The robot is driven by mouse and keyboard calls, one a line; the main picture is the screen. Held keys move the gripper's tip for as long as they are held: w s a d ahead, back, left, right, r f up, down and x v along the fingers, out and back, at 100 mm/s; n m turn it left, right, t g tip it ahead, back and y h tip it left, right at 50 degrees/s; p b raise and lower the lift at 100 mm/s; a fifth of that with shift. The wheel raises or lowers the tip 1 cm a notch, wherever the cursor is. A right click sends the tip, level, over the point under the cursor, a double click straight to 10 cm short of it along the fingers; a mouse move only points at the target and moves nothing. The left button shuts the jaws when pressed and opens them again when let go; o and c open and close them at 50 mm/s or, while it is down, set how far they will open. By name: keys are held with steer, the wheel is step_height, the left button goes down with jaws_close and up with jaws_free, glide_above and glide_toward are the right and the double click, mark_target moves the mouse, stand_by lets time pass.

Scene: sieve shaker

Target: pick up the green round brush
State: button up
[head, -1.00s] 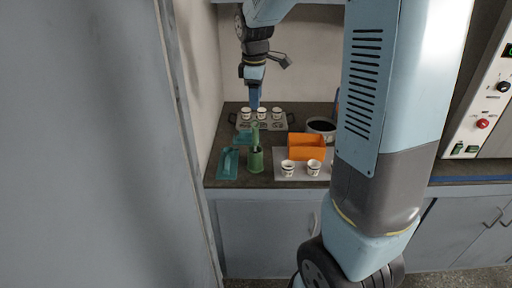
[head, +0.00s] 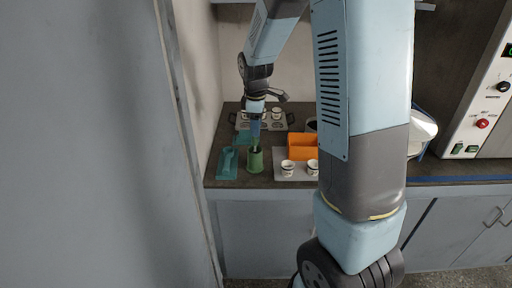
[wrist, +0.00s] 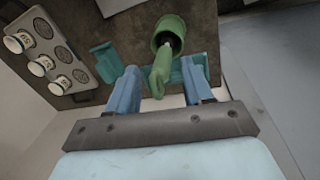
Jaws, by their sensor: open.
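The green round brush (wrist: 160,72) stands upright with its head down in a green cup (wrist: 166,27). In the wrist view its handle rises between the two blue fingers of my gripper (wrist: 159,82), which are open, with a gap visible on either side. In the head view my gripper (head: 255,138) points down over the green cup (head: 254,162) and hides most of the handle. The cup's inside is mostly dark in the wrist view.
Teal objects (head: 228,163) lie left of and behind the cup. An orange bin (head: 302,146) and a grey mat (head: 283,174) with white cups (head: 288,167) are to the right. A tray (head: 290,119) with more cups stands behind. A wall is close on the left.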

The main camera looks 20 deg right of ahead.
steer(key=shift+c, duration=0.5)
jaws_close()
